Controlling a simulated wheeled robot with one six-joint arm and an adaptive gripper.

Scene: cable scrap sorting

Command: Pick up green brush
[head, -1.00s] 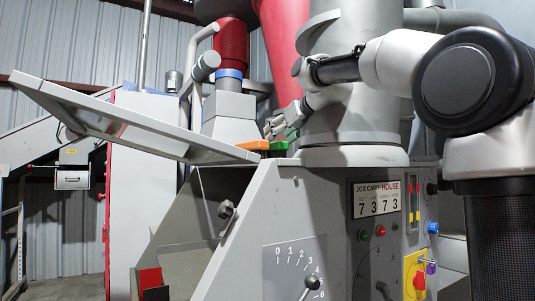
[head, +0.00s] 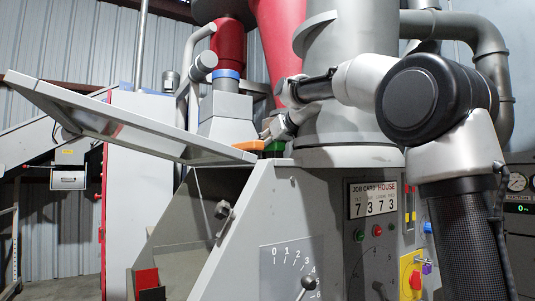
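A small green object (head: 276,147), likely the green brush, lies on the ledge at the top of the grey machine. Its full shape is too small and partly covered to make out. An orange object (head: 249,146) lies right beside it on the left. My gripper (head: 267,134) is at the end of my arm, just above the green and orange objects. Its fingertips are small and dim against them. I cannot tell whether they touch the green object or how far they are apart.
A thick grey cylinder (head: 345,115) stands right of my gripper, close to my forearm. A grey hopper block (head: 228,115) stands behind. The control panel (head: 375,230) is below.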

